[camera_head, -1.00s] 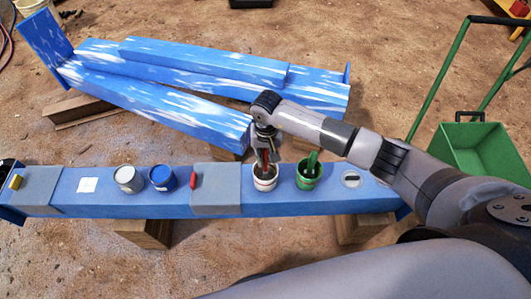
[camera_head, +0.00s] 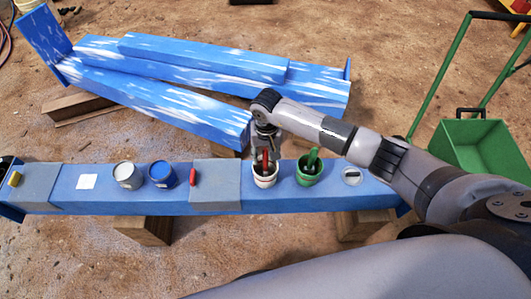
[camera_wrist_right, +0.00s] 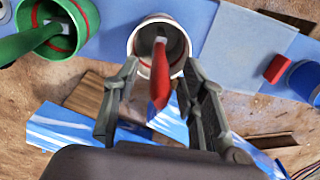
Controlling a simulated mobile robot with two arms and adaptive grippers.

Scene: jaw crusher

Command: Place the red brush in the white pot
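The red brush (camera_head: 265,158) stands in the white pot (camera_head: 265,180) on the blue beam, its red handle sticking up out of the rim. In the right wrist view the red handle (camera_wrist_right: 160,80) leans toward the camera, and its lower end is inside the white pot (camera_wrist_right: 180,47). My right gripper (camera_head: 267,150) is just above the pot, pointing down. In the right wrist view its two fingers (camera_wrist_right: 160,95) are spread on either side of the handle, with a gap on both sides. My left gripper is not in view.
A green pot (camera_head: 308,172) with a green brush stands close to the right of the white pot. Farther left on the beam (camera_head: 330,200) are a red block (camera_head: 193,178), a blue can (camera_head: 161,174) and a grey can (camera_head: 127,175). A green cart (camera_head: 480,150) stands at right.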

